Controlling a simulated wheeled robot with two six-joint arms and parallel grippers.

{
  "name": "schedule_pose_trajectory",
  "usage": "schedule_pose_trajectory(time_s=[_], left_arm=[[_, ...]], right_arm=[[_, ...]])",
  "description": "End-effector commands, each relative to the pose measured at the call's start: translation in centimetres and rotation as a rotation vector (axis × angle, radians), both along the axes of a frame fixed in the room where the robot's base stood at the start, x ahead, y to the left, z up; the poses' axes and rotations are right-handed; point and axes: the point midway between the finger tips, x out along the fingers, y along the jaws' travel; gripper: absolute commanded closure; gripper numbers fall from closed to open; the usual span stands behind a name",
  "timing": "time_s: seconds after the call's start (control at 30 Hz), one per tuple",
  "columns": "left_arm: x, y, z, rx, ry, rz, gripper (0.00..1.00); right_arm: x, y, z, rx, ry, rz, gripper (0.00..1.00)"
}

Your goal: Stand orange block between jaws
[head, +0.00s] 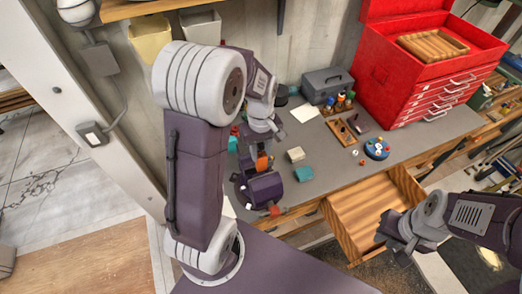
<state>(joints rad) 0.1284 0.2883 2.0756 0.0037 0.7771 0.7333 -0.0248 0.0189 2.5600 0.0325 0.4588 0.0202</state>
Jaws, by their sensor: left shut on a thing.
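My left gripper (262,143) points down over the left part of the grey bench and is shut on a small orange block (262,161). The block is just above or at the top of a dark purple vise-like device (264,188). My arm and gripper partly cover this area, so the gap between the jaws is hidden. I cannot tell whether the block touches the jaws. My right gripper (394,247) is low at the right, in front of the open drawer, far from the block. Its fingers are too unclear to tell their opening.
A cream block (296,154) and a teal piece (303,173) lie right of the vise. A grey toolbox (327,85), a red tool chest (408,75) and a round blue holder (377,149) stand on the bench (335,172). An open wooden drawer (362,215) juts out in front.

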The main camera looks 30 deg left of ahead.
Motion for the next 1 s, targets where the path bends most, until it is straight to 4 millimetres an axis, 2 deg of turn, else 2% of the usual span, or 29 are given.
schedule_pose_trajectory(time_s=[0.43, 1.0], left_arm=[[0.0, 0.0, 0.0, 0.0, -0.001, 0.0, 1.0], [0.0, 0.0, -1.1, 0.0, -0.001, 0.0, 1.0]], right_arm=[[0.0, 0.0, 0.0, 0.0, 0.0, 0.0, 0.8], [0.0, 0.0, -0.8, 0.0, 0.0, 0.0, 0.8]])
